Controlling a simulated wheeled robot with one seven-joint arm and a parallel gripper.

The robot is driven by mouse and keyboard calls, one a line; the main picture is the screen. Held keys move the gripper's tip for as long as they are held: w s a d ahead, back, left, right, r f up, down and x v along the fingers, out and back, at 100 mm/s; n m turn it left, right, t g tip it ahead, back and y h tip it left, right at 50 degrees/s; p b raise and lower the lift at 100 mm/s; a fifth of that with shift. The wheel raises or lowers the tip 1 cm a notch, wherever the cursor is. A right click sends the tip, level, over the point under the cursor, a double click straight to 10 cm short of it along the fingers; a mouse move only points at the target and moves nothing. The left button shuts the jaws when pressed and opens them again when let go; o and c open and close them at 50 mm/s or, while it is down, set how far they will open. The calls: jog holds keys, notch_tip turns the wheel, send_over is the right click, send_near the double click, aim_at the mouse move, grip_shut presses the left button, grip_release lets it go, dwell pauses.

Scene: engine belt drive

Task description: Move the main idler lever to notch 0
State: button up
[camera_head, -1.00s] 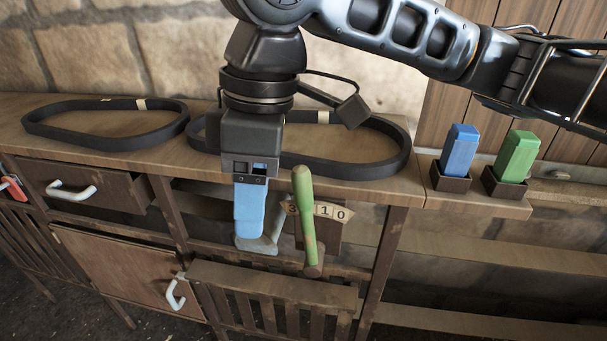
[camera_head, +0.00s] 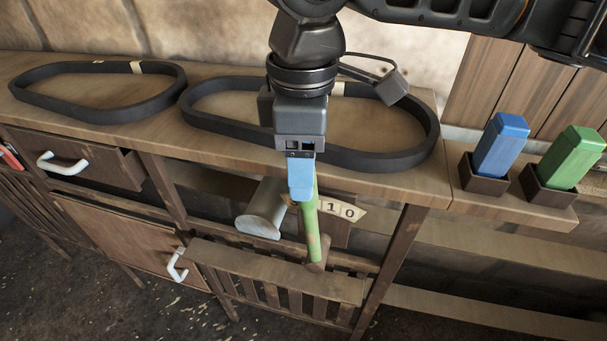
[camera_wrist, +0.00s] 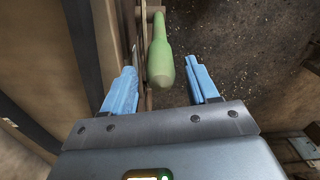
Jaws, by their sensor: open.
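The lever with a green handle (camera_head: 312,225) stands on the front of the workbench, beside a plate with number tags (camera_head: 343,210); 1 and 0 are readable to the right of the handle. My gripper (camera_head: 302,198) has blue fingers and hangs at the lever's upper end, hiding its top in the head view. In the wrist view the green handle (camera_wrist: 160,62) lies between the lines of the two open fingers, a little ahead of their tips. My gripper (camera_wrist: 162,92) holds nothing; I cannot tell whether it touches the handle.
Two black belts (camera_head: 95,112) (camera_head: 395,160) lie on the bench top. Blue (camera_head: 500,145) and green (camera_head: 571,157) blocks stand in holders at right. A slatted crate front (camera_head: 280,275) is below.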

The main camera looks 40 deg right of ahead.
jog(key=shift+f, duration=1.65)
grip_shut()
